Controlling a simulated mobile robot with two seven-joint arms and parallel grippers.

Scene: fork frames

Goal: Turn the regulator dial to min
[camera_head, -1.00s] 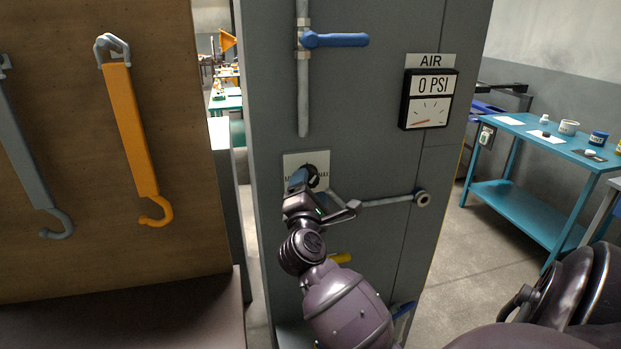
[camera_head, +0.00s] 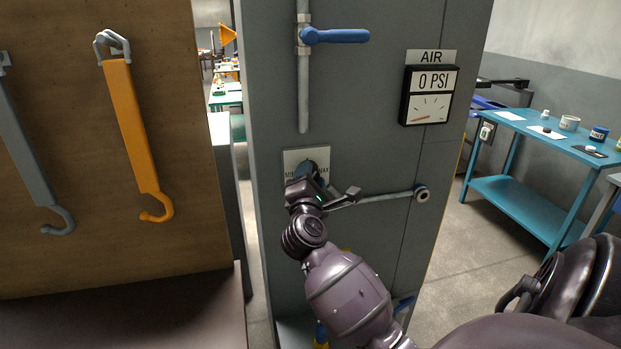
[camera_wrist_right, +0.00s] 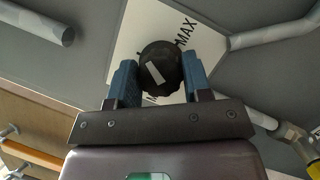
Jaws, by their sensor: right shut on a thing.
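The regulator dial (camera_wrist_right: 159,68) is a round black knob with a white pointer mark on a white plate (camera_wrist_right: 206,47). The plate also shows in the head view (camera_head: 292,160). In the right wrist view MAX is at the plate's upper right, and a partly hidden label starting with M is below the knob. The white mark slants from upper left to lower right. My right gripper (camera_wrist_right: 160,72) is shut on the dial, one blue finger on each side. In the head view my right gripper (camera_head: 309,177) covers much of the dial. My left gripper is not in view.
An AIR gauge (camera_head: 428,95) reading 0 PSI is on the grey panel (camera_head: 395,25). A blue-handled valve (camera_head: 336,36) is above, and a pipe (camera_head: 385,195) runs right of the dial. Hooked tools, one orange (camera_head: 135,120), hang at left. A teal table (camera_head: 520,205) stands at right.

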